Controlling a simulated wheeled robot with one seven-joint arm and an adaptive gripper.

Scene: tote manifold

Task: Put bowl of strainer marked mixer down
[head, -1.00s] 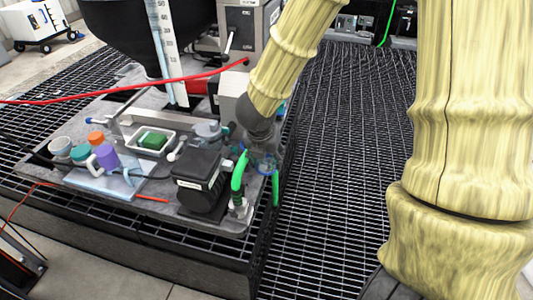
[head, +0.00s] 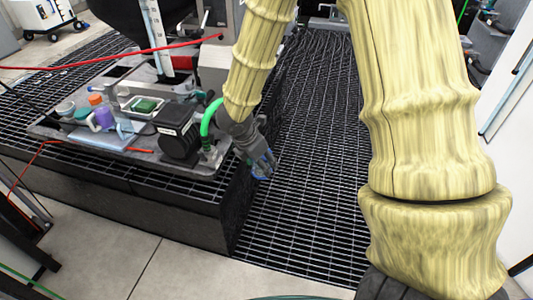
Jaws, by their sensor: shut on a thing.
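My gripper (head: 262,168) hangs at the end of my yellow-sleeved arm, just right of the bench's right edge and over the dark grating. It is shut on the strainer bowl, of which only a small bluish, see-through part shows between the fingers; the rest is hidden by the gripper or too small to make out. The strainer body and any mixer mark cannot be read from here. A green hose (head: 207,118) curves up beside the black boxed unit (head: 178,130) with a white label, left of my gripper.
The grey bench plate (head: 195,172) carries a white tray (head: 128,104) with a green block, a purple container (head: 104,117) and small coloured caps. A red hose (head: 110,57) crosses above it. The grating (head: 310,130) to the right looks clear.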

